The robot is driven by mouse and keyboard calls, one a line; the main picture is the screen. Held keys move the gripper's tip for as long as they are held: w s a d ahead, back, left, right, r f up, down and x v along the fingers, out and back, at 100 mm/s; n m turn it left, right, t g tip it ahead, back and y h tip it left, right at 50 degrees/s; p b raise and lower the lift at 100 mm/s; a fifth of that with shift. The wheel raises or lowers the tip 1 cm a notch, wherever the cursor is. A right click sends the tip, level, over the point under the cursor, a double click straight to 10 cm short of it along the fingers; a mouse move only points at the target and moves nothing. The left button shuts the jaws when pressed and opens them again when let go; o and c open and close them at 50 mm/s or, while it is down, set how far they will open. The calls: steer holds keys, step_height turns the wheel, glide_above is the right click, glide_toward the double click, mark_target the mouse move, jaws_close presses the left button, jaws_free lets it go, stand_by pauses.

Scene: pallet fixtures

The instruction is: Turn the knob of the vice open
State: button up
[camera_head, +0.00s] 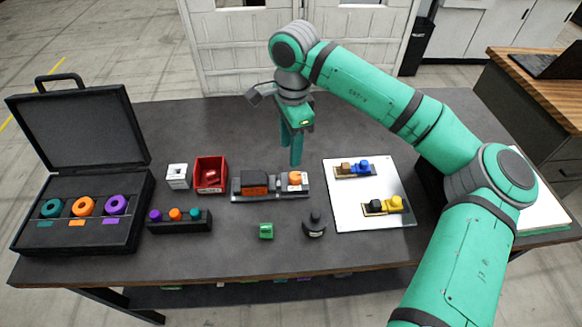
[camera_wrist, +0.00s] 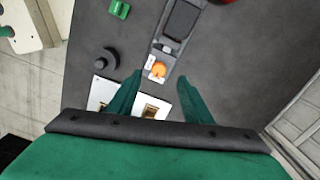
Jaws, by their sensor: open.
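The vice (camera_head: 243,194) is a low grey fixture with a dark block in the middle of the table. Its orange knob (camera_head: 295,178) is on its right end. In the wrist view the vice (camera_wrist: 178,42) runs towards the top and its orange knob (camera_wrist: 158,70) appears between my fingertips. My gripper (camera_head: 292,158) is open and empty, pointing down. It appears above and just behind the knob end in the head view. My fingers (camera_wrist: 160,77) stand on either side of the knob in the picture; I see no contact.
A red bin (camera_head: 211,160) and a white block (camera_head: 177,170) stand left of the vice. A green block (camera_head: 266,231) and a black knobbed piece (camera_head: 314,228) lie in front. A white board (camera_head: 350,210) with small fixtures is right. An open case (camera_head: 40,246) is far left.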

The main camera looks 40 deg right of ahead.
mark_target(295, 176)
steer(key=f, duration=0.3)
steer(key=d+f, duration=0.1)
steer(key=f, duration=0.5)
steer(key=shift+s+d+f, duration=0.1)
steer(key=shift+s+d, duration=0.05)
steer(key=shift+s, duration=0.05)
steer(key=shift+w+f, duration=0.1)
steer(key=shift+f, duration=0.55)
steer(key=c, duration=1.1)
